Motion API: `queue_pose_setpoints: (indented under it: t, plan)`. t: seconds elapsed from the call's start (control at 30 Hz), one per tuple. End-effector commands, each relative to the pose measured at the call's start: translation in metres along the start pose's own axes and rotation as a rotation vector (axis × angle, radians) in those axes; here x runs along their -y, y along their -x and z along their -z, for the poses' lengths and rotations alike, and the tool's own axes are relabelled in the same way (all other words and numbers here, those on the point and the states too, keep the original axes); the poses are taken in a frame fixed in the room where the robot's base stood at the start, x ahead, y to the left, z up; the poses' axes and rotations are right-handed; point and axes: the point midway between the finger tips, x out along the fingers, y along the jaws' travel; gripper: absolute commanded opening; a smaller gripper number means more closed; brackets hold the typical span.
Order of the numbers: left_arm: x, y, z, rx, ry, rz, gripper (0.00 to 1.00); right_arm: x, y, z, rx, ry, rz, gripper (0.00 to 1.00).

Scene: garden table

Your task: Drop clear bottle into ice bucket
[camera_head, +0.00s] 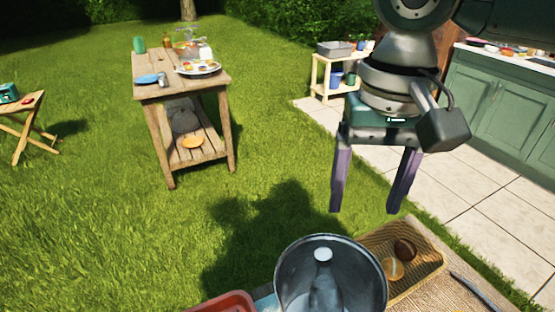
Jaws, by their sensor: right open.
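The clear bottle (323,283) with a white cap stands roughly upright inside the metal ice bucket (288,262), near its middle. Its lower part is cut off by the picture's bottom edge. The bucket is on the near table, also partly cut off. My right gripper (368,212) is open and empty, with its two purple fingers pointing down. It hangs above and beyond the bucket, apart from the bottle. My left gripper does not show.
A wicker tray (432,262) with round bread-like items lies right of the bucket. A red tray (226,303) is at its left. A wooden garden table (147,92) with dishes, a small folding table (27,128) and a green counter (490,98) stand farther off. Grass lies between.

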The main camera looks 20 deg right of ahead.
Motion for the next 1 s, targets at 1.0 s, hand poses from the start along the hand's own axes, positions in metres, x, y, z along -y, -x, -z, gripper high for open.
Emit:
queue_pose_setpoints:
  t: [1.0]
  plan:
    - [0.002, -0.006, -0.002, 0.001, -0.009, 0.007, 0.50, 0.001, 0.097, 0.000, -0.002, 0.003, 0.002, 0.75]
